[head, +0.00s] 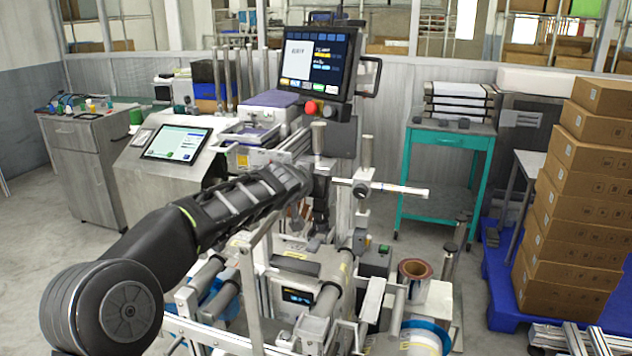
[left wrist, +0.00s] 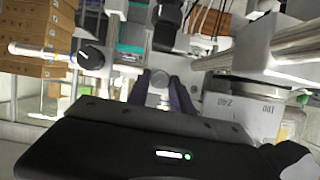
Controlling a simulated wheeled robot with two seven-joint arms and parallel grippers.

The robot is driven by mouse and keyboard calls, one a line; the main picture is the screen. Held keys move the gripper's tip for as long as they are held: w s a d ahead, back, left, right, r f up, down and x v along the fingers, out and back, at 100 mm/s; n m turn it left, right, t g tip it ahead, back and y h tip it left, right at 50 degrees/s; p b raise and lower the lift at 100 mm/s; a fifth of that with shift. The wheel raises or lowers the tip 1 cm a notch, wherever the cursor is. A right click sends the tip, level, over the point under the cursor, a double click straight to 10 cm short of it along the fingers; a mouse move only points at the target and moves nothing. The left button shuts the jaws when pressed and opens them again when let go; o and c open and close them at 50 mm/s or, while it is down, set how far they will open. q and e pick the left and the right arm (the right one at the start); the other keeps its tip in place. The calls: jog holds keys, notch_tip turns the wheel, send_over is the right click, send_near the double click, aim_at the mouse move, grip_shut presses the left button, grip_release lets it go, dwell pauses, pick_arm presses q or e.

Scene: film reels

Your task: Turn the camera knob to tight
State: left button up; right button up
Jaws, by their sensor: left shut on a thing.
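In the left wrist view, a small silver round knob (left wrist: 158,79) sits between the two dark fingers of my left gripper (left wrist: 160,92). The fingers are shut on it from both sides. I take it to be the camera knob; no tight or loose marking is readable on it. In the head view my left arm (head: 225,210) reaches from the lower left to the machine's central post, and its wrist and the machine parts hide the held knob. My right gripper is not in view.
A white cross clamp (head: 362,190) with a rod stands just right of my gripper; its black knob shows in the left wrist view (left wrist: 92,57). A monitor (head: 318,62) is above. Stacked boxes (head: 578,200) stand far right.

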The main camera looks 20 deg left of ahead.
pick_arm(q)
grip_shut()
jog(key=m+t+y+b, duration=0.1)
jog(key=m+y+b, duration=0.1)
jog(key=m+b, duration=0.2)
jog(key=m+t+y+b, duration=0.1)
jog(key=m+b, duration=0.3)
jog(key=b, duration=0.6)
jog(key=d+f+m+t+y+b, duration=0.1)
jog(key=m+y+b, duration=0.2)
jog(key=b, duration=0.4)
jog(key=shift+m+y, duration=0.3)
jog(key=shift+m, duration=0.5)
jog(key=shift+a, duration=0.1)
jog(key=o, duration=0.8)
grip_release()
jog(key=shift+r, duration=0.1)
